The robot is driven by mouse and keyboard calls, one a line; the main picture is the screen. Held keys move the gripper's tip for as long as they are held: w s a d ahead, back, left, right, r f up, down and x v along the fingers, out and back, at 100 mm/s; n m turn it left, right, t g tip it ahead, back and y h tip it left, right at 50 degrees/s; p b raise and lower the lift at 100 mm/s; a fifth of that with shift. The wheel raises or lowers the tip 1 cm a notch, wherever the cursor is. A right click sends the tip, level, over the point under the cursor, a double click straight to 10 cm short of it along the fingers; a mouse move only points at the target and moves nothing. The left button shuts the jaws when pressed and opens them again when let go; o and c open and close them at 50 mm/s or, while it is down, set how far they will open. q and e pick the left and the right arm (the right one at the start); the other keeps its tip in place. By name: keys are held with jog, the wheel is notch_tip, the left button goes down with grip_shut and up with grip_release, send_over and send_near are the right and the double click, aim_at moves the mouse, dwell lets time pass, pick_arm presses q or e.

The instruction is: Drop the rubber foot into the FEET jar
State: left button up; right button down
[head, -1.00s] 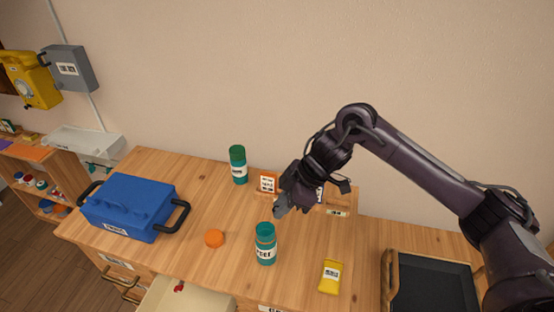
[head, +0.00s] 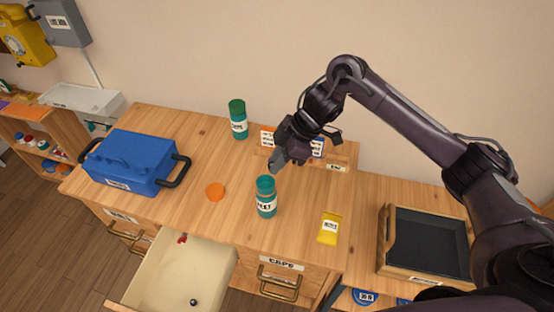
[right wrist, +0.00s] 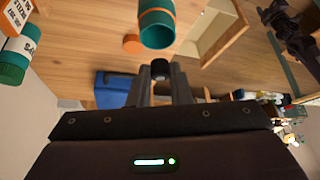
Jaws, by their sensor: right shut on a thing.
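The FEET jar (head: 266,204) is a teal jar with a white label, standing upright and uncapped on the wooden bench. In the right wrist view its open mouth (right wrist: 157,40) shows just beyond my fingertips. My right gripper (head: 275,163) is above and slightly behind the jar, apart from it. It is shut on the rubber foot (right wrist: 160,69), a small black piece at the fingertips. The foot cannot be made out in the head view.
An orange lid (head: 215,191) lies left of the jar. A green-capped jar (head: 238,120) stands behind. A blue toolbox (head: 130,160) is at left, a yellow packet (head: 329,228) and black-lined tray (head: 428,241) at right. An open drawer (head: 168,285) juts out in front.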

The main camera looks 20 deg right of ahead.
pick_arm(q)
jog(key=shift+f, duration=0.3)
pick_arm(e)
jog(key=shift+f, duration=0.2)
pick_arm(q)
jog(key=shift+s, duration=0.1)
pick_arm(e)
jog(key=c, duration=1.3)
grip_release()
jog(key=shift+o, duration=0.2)
pick_arm(q)
jog(key=shift+r, duration=0.15)
pick_arm(e)
jog(key=v, duration=0.7)
jog(key=shift+d+r, duration=0.2)
jog(key=shift+r, duration=0.1)
